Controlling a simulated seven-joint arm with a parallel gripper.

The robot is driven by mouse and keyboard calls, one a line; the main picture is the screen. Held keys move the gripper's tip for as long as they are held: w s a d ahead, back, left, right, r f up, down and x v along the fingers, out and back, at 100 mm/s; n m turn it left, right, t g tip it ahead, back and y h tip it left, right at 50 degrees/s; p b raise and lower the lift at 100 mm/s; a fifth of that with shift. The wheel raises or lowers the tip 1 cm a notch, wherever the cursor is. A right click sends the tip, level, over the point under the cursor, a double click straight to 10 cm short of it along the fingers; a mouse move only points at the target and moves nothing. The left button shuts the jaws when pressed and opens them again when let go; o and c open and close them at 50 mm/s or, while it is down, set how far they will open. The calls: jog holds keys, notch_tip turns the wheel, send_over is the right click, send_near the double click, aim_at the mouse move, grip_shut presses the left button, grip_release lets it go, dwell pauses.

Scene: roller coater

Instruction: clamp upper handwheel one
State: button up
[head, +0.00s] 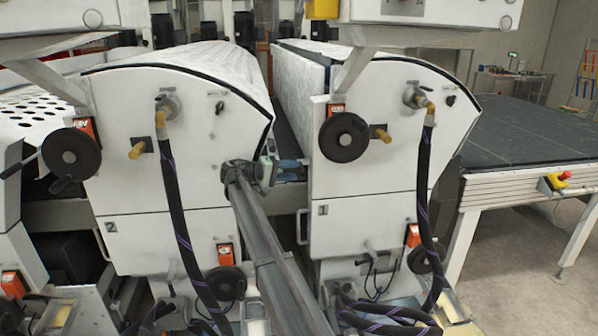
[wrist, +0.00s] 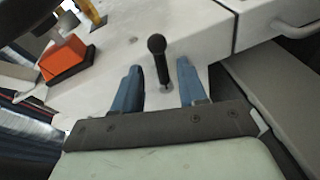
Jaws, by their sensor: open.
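The upper handwheel one (head: 343,137) is a black round wheel on the white panel of the unit marked 1, below an orange counter (head: 336,108). In the wrist view, a dark curved part at the top left corner may be its rim. A black lever with a rounded knob (wrist: 157,45) stands on the white panel, in line with the gap between my fingers; I cannot tell whether it is between them in depth. My gripper (head: 291,168), with blue fingers, is open and empty, left of and below the wheel. It also shows in the wrist view (wrist: 159,72).
The orange counter also shows in the wrist view (wrist: 65,58), left of my fingers. A black hose (head: 426,185) hangs right of the wheel. Unit two, with its own handwheel (head: 71,152), stands left. A pale door handle (wrist: 295,20) is at the upper right of the wrist view.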

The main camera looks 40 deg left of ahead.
jog(key=v, duration=0.9)
jog(key=shift+s+a, duration=0.1)
jog(key=shift+s, duration=0.05)
